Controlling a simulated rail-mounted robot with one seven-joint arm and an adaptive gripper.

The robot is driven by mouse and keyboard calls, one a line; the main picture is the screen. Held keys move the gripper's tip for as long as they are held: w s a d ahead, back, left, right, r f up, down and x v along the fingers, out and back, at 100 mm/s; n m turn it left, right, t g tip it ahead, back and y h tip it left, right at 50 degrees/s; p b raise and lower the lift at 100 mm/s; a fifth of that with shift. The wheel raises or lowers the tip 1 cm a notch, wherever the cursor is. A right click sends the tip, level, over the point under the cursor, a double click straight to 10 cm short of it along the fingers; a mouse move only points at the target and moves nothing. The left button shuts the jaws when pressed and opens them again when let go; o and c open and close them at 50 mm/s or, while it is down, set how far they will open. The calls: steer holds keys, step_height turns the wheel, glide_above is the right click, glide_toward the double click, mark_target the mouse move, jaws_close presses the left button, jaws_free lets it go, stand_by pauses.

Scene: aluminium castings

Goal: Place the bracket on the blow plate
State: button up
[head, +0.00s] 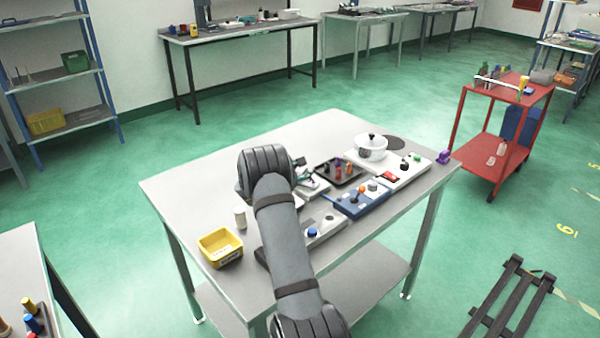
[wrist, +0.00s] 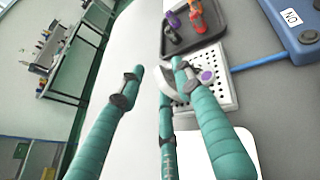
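In the wrist view, the blow plate appears to be the white perforated plate (wrist: 222,92), with a purple round part (wrist: 207,75) over it. My gripper (wrist: 158,72) has teal fingers spread apart, with a wide gap between the left finger and the right ones. The right fingers overlap the plate's left edge. A light grey curved piece (wrist: 168,83) shows beside the right fingertip; I cannot tell whether it is the bracket or touches the finger. In the head view, my arm hides much of this area, and my gripper (head: 300,167) shows only partly, low over the table.
A black tray (head: 325,171) with coloured pieces lies just beyond the plate. The table's left part is clear.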

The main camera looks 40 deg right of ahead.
steer(key=b+v, duration=0.2)
steer(key=v, duration=1)
steer(key=shift+s, duration=0.1)
